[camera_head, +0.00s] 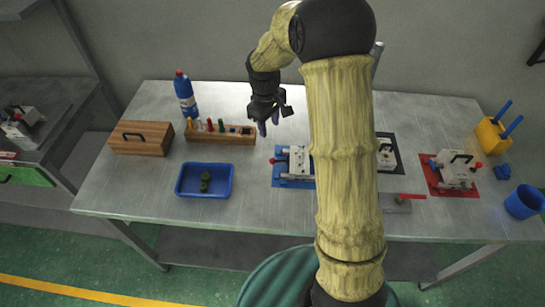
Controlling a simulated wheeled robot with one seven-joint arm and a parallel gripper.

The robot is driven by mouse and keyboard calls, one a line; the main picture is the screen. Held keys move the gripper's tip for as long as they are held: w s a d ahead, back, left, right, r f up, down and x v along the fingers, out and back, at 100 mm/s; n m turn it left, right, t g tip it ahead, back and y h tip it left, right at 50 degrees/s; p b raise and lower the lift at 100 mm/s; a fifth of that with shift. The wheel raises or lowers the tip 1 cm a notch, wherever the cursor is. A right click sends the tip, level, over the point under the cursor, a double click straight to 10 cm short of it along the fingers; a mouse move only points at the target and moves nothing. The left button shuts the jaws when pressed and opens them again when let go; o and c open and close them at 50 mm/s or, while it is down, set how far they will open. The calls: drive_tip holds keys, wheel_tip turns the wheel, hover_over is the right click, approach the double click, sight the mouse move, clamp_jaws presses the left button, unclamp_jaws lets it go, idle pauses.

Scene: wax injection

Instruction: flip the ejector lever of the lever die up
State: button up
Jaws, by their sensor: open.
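My gripper (268,118) is open and empty, above the table near the right end of the wooden rack. A pale die (299,157) with metal rods sits on a blue base, below and right of my gripper, partly hidden by my arm. A second pale die (386,156) with a dark handle sits on a black mat right of my arm. A third pale die (457,172) with a dark handle and red-tipped parts sits on a red mat further right. I cannot tell for certain which is the lever die, or how its ejector lever stands.
A wooden rack (221,134) of small tools, a blue tray (182,190) with dark green items, a wooden box (140,138) and a blue bottle (186,95) stand left. A red-handled metal tool (398,204), a yellow holder (492,134) and a blue cup (523,202) are right.

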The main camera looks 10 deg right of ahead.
sight(272, 159)
idle(0.3)
drive_tip(key=f+p, duration=0.1)
drive_tip(key=f, duration=1)
drive_tip(key=d+f+p, duration=0.1)
drive_tip(key=f, duration=0.5)
drive_tip(key=shift+w+d+f+p, duration=0.1)
drive_tip(key=shift+w+f+p, duration=0.05)
drive_tip(key=shift+w+p, duration=0.2)
drive_tip(key=shift+w, duration=0.1)
clamp_jaws()
